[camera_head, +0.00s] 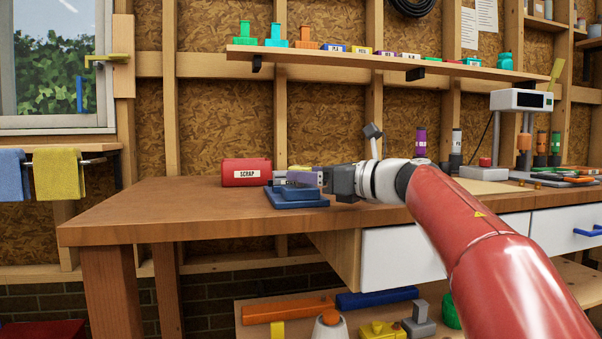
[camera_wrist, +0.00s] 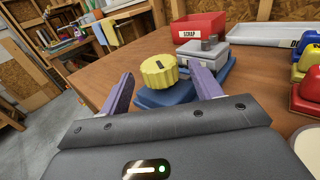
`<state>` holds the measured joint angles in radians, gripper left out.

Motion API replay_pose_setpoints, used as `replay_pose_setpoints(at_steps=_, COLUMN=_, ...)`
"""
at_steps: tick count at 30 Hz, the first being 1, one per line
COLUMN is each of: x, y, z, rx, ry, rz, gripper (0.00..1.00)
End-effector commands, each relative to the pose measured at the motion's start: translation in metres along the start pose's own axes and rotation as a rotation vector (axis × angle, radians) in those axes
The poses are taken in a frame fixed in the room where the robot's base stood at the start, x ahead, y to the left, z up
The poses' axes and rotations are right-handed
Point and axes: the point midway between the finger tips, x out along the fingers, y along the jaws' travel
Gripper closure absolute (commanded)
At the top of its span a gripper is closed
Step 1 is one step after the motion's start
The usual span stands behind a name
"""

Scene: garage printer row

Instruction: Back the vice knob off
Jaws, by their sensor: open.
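The vice in the wrist view has a blue base (camera_wrist: 170,95), a grey jaw block (camera_wrist: 203,52) and a ribbed yellow knob (camera_wrist: 159,70) with a dark mark on its face. In the head view its blue base (camera_head: 297,200) sits near the front edge of the bench. My gripper (camera_wrist: 160,72) is open, with one purple finger on each side of the knob and a visible gap on both sides.
The wooden workbench (camera_head: 150,207) is clear left of the vice. A red SCRAP bin (camera_head: 246,172) stands behind it; a white tray (camera_wrist: 262,35) is at the back right. Red, blue and yellow objects (camera_wrist: 308,92) stand at the right. A shelf (camera_head: 400,62) runs above.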

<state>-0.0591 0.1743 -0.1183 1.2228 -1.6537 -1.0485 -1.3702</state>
Motion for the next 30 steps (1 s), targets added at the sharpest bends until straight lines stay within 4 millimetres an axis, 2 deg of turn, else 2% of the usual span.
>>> replay_pose_setpoints(at_steps=3, x=0.018, y=0.000, z=0.001, rx=0.000, ry=0.000, rz=0.002, gripper=0.36)
replay_pose_setpoints(at_steps=7, x=0.029, y=0.000, z=0.000, rx=0.001, ry=0.000, rz=0.000, gripper=0.36)
replay_pose_setpoints(at_steps=17, x=0.032, y=0.000, z=0.000, rx=0.002, ry=-0.001, rz=-0.001, gripper=0.37)
replay_pose_setpoints(at_steps=27, x=0.032, y=0.000, z=0.000, rx=0.002, ry=-0.001, rz=-0.001, gripper=0.81)
replay_pose_setpoints(at_steps=30, x=0.032, y=0.000, z=0.001, rx=0.002, ry=-0.001, rz=0.001, gripper=0.81)
